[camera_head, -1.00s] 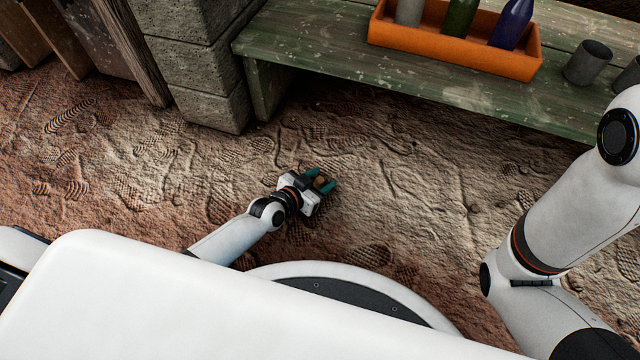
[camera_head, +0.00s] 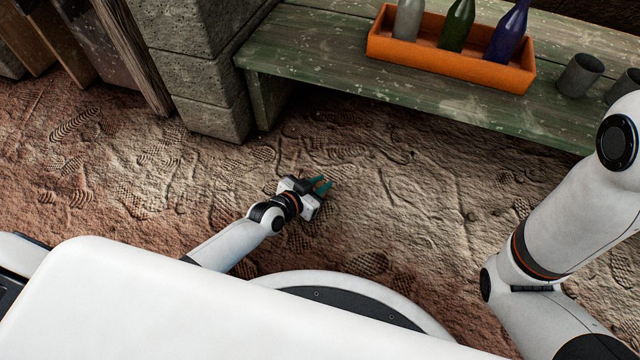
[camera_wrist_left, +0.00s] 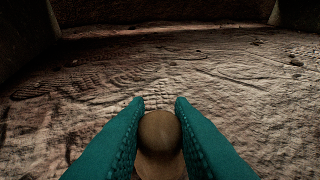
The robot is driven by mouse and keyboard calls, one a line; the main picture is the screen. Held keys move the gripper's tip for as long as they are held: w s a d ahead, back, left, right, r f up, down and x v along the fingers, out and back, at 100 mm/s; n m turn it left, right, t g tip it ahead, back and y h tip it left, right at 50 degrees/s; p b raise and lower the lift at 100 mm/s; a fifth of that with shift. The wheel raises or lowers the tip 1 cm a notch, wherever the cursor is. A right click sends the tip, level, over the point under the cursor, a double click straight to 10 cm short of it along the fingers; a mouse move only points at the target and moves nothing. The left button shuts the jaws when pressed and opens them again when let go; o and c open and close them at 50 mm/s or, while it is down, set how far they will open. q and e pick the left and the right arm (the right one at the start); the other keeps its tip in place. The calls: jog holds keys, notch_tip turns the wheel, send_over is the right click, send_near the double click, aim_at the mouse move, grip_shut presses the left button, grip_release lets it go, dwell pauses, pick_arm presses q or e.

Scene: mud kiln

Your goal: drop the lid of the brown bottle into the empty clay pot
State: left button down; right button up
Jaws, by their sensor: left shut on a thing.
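My left gripper (camera_head: 322,185) is low over the bare ground, with its teal fingers close together. In the left wrist view the fingers (camera_wrist_left: 158,112) are shut on a small rounded brown thing, which looks like the lid (camera_wrist_left: 160,132). The lid has a darker round top and a paler part below. In the head view I cannot make it out between the fingers. I see no brown bottle and cannot pick out the empty clay pot. My right arm (camera_head: 570,200) is at the right, with its gripper out of view.
A green plank bench (camera_head: 330,50) stands at the back. On it are an orange tray (camera_head: 450,65) with grey, green and blue bottles, and grey cups (camera_head: 580,75) at the right. A block pillar (camera_head: 205,90) stands left of the bench. The ground around my left gripper is clear.

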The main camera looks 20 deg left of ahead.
aim_at(320, 184)
pick_arm(q)
notch_tip(320, 184, up, 8)
jog(key=p, duration=0.5)
jog(key=shift+f+p, duration=0.15)
jog(key=shift+p, duration=0.15)
jog(key=shift+f, duration=0.1)
